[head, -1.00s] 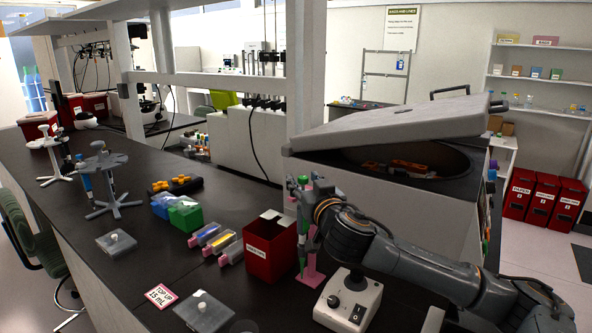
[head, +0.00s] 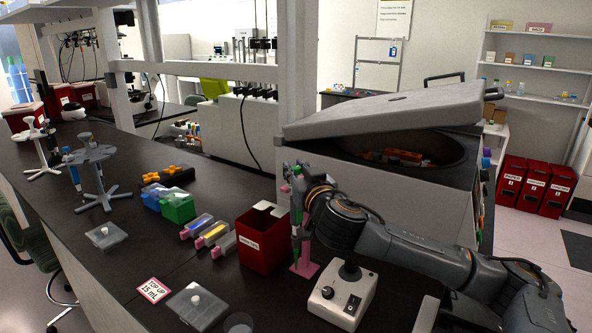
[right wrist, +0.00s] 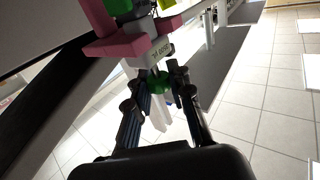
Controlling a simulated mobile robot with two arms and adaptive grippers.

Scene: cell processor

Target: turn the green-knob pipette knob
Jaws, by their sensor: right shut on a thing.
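In the right wrist view the pink stand (right wrist: 118,46) shows beyond the fingertips, against a pale labelled body. My left gripper is not in view.
A red open bin (head: 262,240) stands just left of the pipette. A white control box with a black knob (head: 340,298) is in front. The grey centrifuge (head: 385,170) with a tilted lid is behind. The bench front left holds lidded boxes (head: 197,308).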

